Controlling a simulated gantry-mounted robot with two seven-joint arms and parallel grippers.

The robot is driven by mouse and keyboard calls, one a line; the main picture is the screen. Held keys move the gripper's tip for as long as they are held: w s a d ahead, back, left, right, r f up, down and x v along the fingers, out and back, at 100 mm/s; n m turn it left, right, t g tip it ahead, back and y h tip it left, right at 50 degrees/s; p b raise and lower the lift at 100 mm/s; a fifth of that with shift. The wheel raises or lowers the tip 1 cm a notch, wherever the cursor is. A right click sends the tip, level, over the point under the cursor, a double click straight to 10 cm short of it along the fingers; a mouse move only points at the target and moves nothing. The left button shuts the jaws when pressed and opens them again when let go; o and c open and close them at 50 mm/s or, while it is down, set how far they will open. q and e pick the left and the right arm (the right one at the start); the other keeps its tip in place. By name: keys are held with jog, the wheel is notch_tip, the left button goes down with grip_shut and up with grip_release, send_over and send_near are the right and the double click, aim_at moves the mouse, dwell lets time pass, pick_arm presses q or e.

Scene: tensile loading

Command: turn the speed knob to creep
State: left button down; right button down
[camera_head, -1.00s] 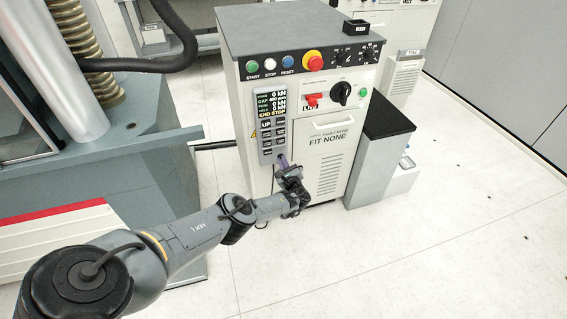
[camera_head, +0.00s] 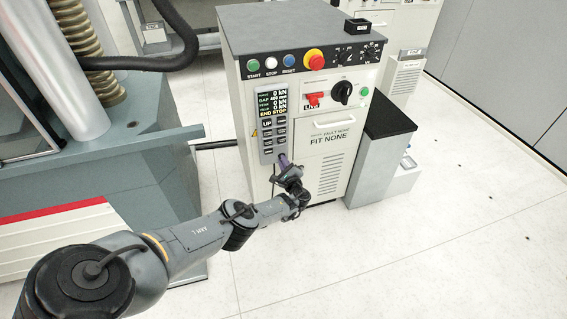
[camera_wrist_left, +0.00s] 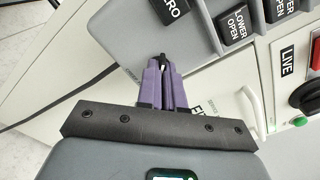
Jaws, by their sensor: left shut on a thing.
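The grey handset (camera_head: 268,130) with a lit screen and black keys hangs on the front of the white cabinet. Its lower end shows in the left wrist view (camera_wrist_left: 190,25). My left gripper (camera_head: 284,160) reaches that lower end from below. In the left wrist view its purple fingers (camera_wrist_left: 163,75) are closed together on a small dark part, the speed knob (camera_wrist_left: 163,58), mostly hidden between the fingertips. The knob's markings and pointer cannot be read. My right gripper is not in view.
The white cabinet (camera_head: 340,165) carries a red mushroom button (camera_head: 313,60), a black rotary switch (camera_head: 341,93) and a red LIVE switch (camera_head: 315,99). A dark cable runs beside the gripper. A grey machine base (camera_head: 90,180) stands left.

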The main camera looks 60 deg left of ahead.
pick_arm(q)
jog(key=c, duration=1.3)
grip_release()
jog(key=shift+d, duration=0.1)
jog(key=p+v, duration=0.6)
jog(key=v, duration=0.4)
jog(key=shift+s+d, duration=0.15)
jog(key=shift+d, duration=0.15)
